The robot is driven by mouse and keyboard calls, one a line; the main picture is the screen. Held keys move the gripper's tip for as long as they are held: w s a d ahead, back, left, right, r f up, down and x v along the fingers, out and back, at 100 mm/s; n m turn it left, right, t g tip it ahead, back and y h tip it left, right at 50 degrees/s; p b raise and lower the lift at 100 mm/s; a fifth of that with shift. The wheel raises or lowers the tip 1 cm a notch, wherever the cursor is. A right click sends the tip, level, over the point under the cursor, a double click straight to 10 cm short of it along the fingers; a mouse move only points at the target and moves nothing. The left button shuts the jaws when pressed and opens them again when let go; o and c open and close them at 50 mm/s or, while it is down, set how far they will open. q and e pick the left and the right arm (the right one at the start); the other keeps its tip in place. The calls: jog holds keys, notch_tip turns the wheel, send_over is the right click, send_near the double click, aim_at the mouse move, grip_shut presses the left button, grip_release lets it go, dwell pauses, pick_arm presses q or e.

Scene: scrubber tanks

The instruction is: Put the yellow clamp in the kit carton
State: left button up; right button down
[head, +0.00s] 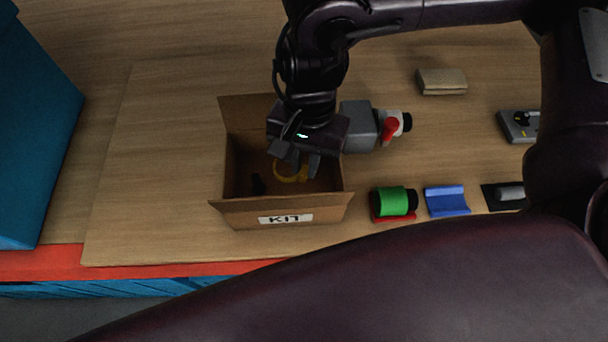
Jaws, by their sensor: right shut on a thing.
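The kit carton (245,212) stands open on the wooden table with its flaps spread and a "KIT" label on its near side. My right gripper (295,163) reaches down over the carton's opening, fingers pointing into it. It is shut on the yellow clamp (290,176), a curved yellow piece seen just under the fingertips, within the carton's outline. The fingers hide part of the clamp. I cannot tell whether the clamp touches the carton floor. My left gripper is not in view.
The table's left side is clear.

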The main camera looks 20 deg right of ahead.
aim_at(305, 188)
jog(key=shift+f, duration=3.05)
